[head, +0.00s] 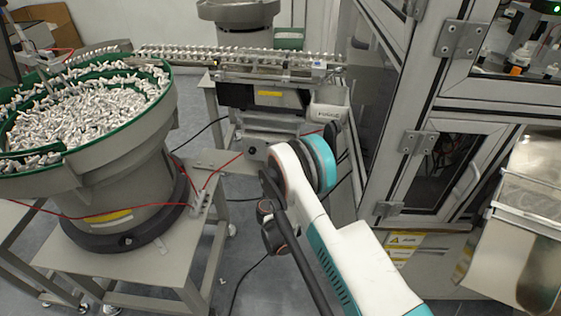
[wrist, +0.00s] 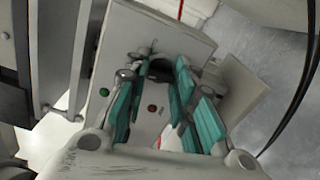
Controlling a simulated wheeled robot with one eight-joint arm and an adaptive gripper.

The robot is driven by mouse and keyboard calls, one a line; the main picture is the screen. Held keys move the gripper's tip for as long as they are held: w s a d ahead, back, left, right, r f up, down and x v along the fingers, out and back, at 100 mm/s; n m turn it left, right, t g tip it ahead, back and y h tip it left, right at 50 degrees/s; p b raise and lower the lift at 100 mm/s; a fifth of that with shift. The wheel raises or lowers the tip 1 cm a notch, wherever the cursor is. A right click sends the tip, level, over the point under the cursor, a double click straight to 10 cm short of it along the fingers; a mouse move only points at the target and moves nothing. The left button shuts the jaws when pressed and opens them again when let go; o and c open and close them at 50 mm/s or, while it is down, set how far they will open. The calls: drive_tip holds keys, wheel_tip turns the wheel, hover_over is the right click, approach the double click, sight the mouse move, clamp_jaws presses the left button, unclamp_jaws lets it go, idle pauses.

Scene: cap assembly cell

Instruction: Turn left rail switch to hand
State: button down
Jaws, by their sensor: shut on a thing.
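In the wrist view my gripper (wrist: 159,76) has its teal-padded fingers on both sides of a dark switch knob (wrist: 160,68) and is shut on it. The knob is on a pale control panel (wrist: 190,45), and the fingers partly hide it, so I cannot read its position. A green button (wrist: 104,92) and a red button (wrist: 152,108) show on the panel near the fingers. In the head view my arm reaches to the grey control box (head: 275,128) under the rail (head: 230,57), and my gripper is hidden behind the arm.
A green-rimmed bowl feeder (head: 120,140) full of small white parts stands on a table at the left. A framed machine enclosure (head: 405,120) stands close on the right of my arm. Red and black cables hang nearby. Grey floor shows between the stands.

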drive_tip(key=n, duration=0.6)
drive_tip(key=shift+f+n, duration=0.15)
drive_tip(key=shift+n, duration=0.15)
drive_tip(key=shift+s, duration=0.1)
idle(0.4)
drive_tip(key=c, duration=1.3)
unclamp_jaws()
wheel_tip(320, 180, up, 10)
drive_tip(key=shift+r, duration=0.1)
